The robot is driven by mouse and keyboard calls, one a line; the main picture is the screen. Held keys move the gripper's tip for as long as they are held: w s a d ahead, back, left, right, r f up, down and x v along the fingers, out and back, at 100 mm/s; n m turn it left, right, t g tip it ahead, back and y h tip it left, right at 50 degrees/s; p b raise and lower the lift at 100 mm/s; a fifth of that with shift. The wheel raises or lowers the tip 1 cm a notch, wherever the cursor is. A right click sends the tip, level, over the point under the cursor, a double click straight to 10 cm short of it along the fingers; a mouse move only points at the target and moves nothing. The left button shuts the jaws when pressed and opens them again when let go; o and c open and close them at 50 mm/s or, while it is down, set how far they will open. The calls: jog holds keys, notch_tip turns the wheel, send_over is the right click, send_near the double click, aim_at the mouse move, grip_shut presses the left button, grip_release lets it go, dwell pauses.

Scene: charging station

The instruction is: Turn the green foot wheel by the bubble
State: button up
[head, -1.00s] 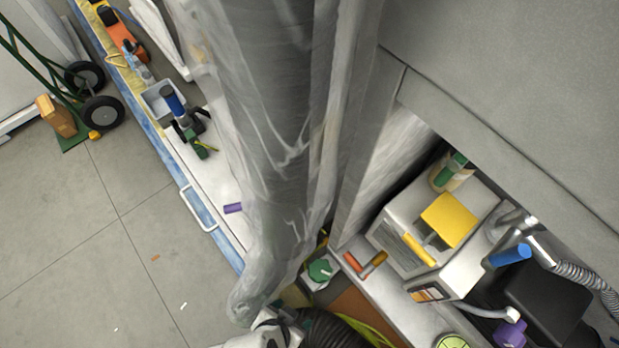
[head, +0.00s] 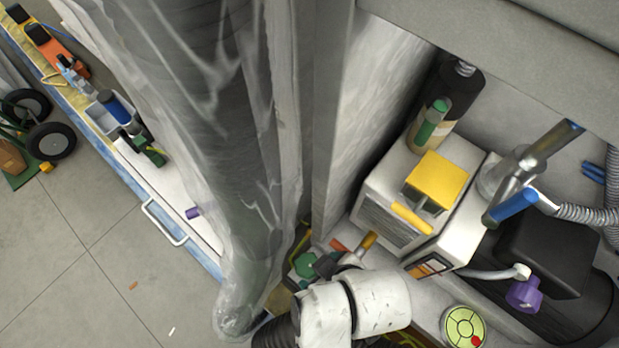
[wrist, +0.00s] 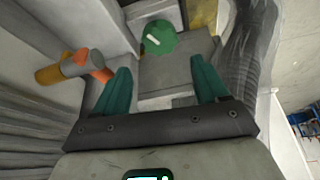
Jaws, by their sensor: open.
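A green wheel (wrist: 160,37) with a pale mark on its face lies ahead of my gripper (wrist: 160,70) in the wrist view. My gripper is open, its two teal fingers apart and empty, with the wheel beyond the gap and not touched. In the head view a green wheel (head: 305,263) shows just left of my white wrist, partly covered by it. My fingers are mostly hidden there. A round yellow-green dial (head: 464,327) with dark cross lines and a red spot sits at the lower right; I cannot tell whether it is the bubble.
An orange and yellow handle (wrist: 75,66) stands close left of my fingers. A ribbed grey hose (wrist: 245,55) and clear sheeting are close on the right. In the head view a white box (head: 385,190) with a yellow block (head: 437,179) stands right of my wrist.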

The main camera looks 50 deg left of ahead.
aim_at(309, 266)
jog(key=b+x, duration=0.1)
jog(key=x, duration=0.9)
jog(key=shift+f, duration=0.1)
jog(key=shift+d, duration=0.1)
jog(key=c, duration=0.8)
